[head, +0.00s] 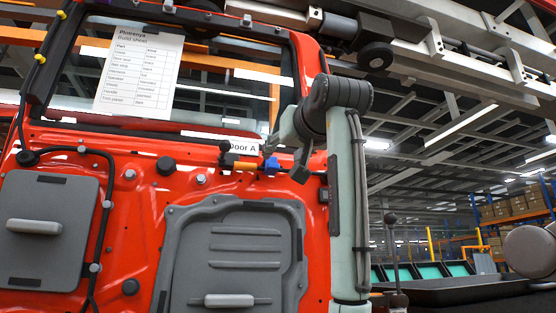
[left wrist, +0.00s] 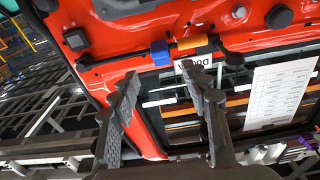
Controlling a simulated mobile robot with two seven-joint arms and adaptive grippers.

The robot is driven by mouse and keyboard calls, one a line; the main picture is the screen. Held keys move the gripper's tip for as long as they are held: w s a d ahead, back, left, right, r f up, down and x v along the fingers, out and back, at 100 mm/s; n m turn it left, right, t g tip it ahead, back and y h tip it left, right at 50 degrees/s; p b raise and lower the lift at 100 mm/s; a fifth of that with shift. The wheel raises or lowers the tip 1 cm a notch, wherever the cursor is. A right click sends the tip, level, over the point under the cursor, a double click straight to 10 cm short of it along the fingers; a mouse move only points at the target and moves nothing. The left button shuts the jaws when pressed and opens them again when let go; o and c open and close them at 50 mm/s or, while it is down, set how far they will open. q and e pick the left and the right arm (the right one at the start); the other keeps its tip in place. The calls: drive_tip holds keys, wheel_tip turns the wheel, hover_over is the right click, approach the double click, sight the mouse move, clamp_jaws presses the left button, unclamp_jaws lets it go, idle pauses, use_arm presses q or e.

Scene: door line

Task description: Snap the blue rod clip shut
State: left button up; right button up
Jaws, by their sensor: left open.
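The blue rod clip (head: 271,166) sits on the red door (head: 130,200), below the window at its right side. It also shows in the left wrist view (left wrist: 159,53), beside an orange sleeve (left wrist: 190,43) on the thin dark rod. I cannot tell whether the clip's lid is up or down. My left gripper (head: 285,158) is open and empty, close to the clip at its upper right. In the left wrist view its two fingers (left wrist: 161,76) point toward the clip, which shows just beyond and between the tips. My right gripper is not in view.
Grey panels (head: 235,255) and a black cable (head: 103,165) are on the door. A black tray (head: 470,290) stands at lower right.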

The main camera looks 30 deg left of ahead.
use_arm(q)
drive_tip(key=shift+v, duration=2.05)
